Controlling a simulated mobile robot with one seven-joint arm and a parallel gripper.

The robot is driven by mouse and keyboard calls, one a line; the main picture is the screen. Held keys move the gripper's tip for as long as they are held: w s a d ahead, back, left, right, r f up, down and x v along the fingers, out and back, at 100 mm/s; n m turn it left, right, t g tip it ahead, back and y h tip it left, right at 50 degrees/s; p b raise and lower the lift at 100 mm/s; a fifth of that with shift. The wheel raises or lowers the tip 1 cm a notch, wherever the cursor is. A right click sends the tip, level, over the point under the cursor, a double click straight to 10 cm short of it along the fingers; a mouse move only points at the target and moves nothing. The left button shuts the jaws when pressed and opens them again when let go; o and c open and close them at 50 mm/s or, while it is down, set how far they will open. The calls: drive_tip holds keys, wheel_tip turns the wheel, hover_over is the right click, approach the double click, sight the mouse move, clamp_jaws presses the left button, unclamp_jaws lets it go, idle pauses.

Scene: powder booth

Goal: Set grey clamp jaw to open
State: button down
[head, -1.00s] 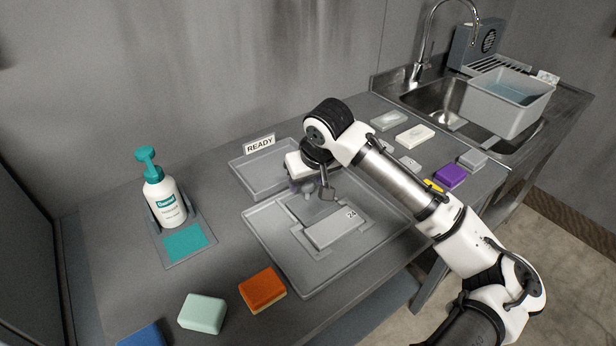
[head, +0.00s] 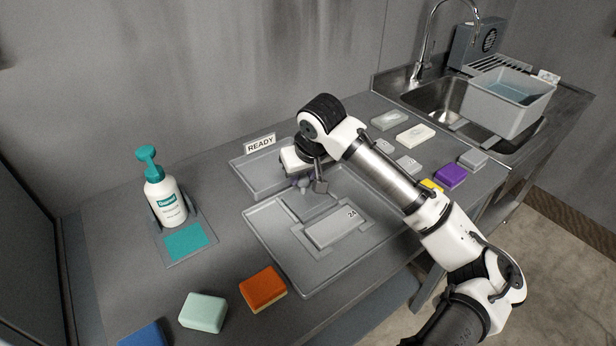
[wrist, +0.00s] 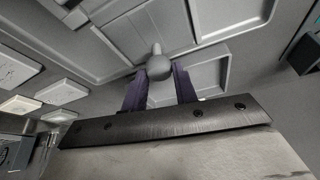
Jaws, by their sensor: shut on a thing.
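A grey rounded knob on a short stem (wrist: 159,66) sits between the two dark fingers of my gripper (wrist: 160,80) in the wrist view. My gripper is shut on this knob, which appears to be the grey clamp jaw's handle. In the head view, my gripper (head: 306,185) is over the back of the large grey tray (head: 278,262). A grey block marked 24 (head: 335,228) lies in a fixture in that tray, just in front of my gripper. My wrist hides part of the clamp, and I cannot tell how the jaw is set.
A grey READY tray (head: 250,180) lies behind the large tray. A pump bottle (head: 167,203) stands at left. An orange sponge (head: 263,287) and a mint sponge (head: 203,312) lie in front. A purple block (head: 450,175) and several pale blocks lie right, near the sink (head: 428,98).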

sight(311, 207)
drive_tip(key=shift+w+a, duration=0.3)
drive_tip(key=shift+w, duration=0.1)
drive_tip(key=shift+r, duration=0.15)
drive_tip(key=c, duration=1.1)
unclamp_jaws()
drive_tip(key=shift+w, duration=0.1)
drive_tip(key=b+v, duration=0.2)
drive_tip(key=v, duration=1.1)
drive_tip(key=shift+s+r+b, duration=0.25)
drive_tip(key=shift+s+b, duration=0.05)
drive_tip(key=shift+d, duration=0.1)
